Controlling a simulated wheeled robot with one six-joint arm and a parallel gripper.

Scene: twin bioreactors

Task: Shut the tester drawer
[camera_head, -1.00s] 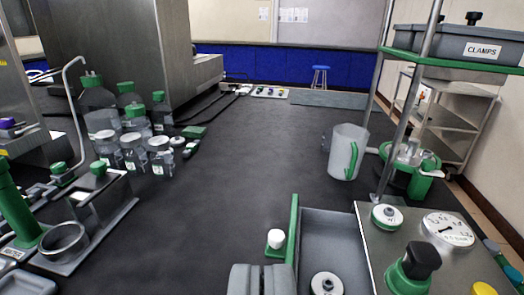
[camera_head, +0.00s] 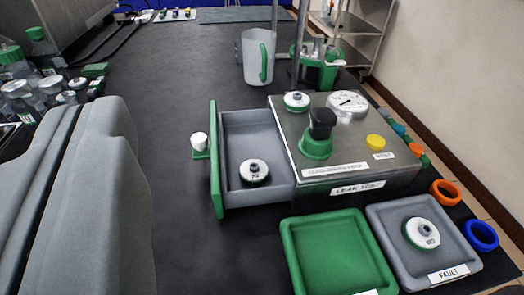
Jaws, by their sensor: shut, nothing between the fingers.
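The leak tester (camera_head: 345,140) is a metal box with a "LEAK TEST" label, right of centre. Its grey drawer (camera_head: 262,130) stands open, sticking out to the left of the box. The drawer has a green front (camera_head: 215,165) with a white knob (camera_head: 199,142) on its left side. A round white and dark fitting (camera_head: 254,172) lies inside the drawer. My gripper (camera_head: 90,108) is large at the left of the picture. It is shut and empty, left of the green front and apart from it in the picture.
A green tray (camera_head: 335,292) and a grey "FAULT" tray (camera_head: 384,212) with a round fitting lie in front of the tester. A clear jug (camera_head: 254,62) stands behind the drawer. Bottles (camera_head: 48,55) stand at far left. Dark bench top is clear between the bottles and drawer.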

